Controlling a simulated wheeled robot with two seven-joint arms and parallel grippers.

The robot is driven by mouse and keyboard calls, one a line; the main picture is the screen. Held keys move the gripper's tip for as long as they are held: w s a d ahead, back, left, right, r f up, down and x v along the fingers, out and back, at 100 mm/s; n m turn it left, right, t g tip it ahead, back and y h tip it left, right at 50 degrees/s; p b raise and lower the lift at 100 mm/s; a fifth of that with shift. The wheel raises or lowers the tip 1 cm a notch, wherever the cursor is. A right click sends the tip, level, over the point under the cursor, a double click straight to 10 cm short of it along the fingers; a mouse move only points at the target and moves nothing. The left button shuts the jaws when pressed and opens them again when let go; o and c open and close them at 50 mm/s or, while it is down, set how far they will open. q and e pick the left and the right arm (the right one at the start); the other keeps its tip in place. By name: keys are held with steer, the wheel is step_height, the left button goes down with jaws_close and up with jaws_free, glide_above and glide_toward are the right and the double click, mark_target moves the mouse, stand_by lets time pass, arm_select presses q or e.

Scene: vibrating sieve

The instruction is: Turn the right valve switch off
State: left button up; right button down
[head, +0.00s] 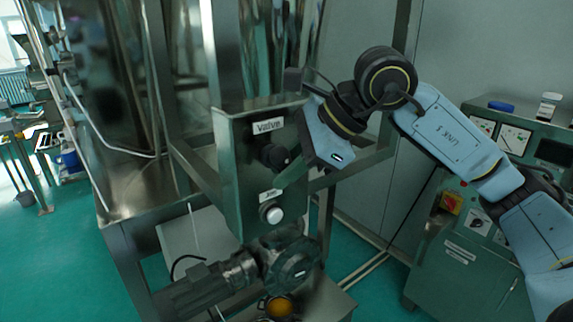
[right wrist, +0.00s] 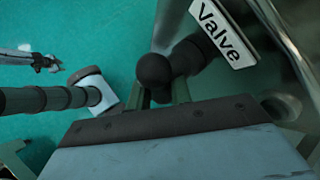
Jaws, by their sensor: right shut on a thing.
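The right valve switch (head: 272,156) is a black knob on the front of a steel control box, under a white "Valve" label (head: 268,126). My right gripper (head: 288,172) reaches it from the right, with its fingers at the knob. In the right wrist view the switch (right wrist: 155,68) has a rounded black end, and the green fingers of my right gripper (right wrist: 162,92) are shut on it from both sides. The wrist body hides part of the fingers.
The steel control box (head: 230,185) also carries a round whitish button (head: 270,213) below the switch. A dark motor (head: 235,272) sits under the box. A green cabinet with gauges (head: 470,250) stands at the right. Green floor (head: 60,270) is clear at the left.

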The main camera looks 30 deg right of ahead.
steer(key=c, duration=1.5)
jaws_free()
steer(key=shift+c, duration=0.2)
steer(key=shift+r, duration=0.1)
steer(key=v, duration=1.3)
steer(key=shift+b, duration=0.45)
steer(key=shift+s+d, duration=0.1)
steer(key=shift+s, duration=0.05)
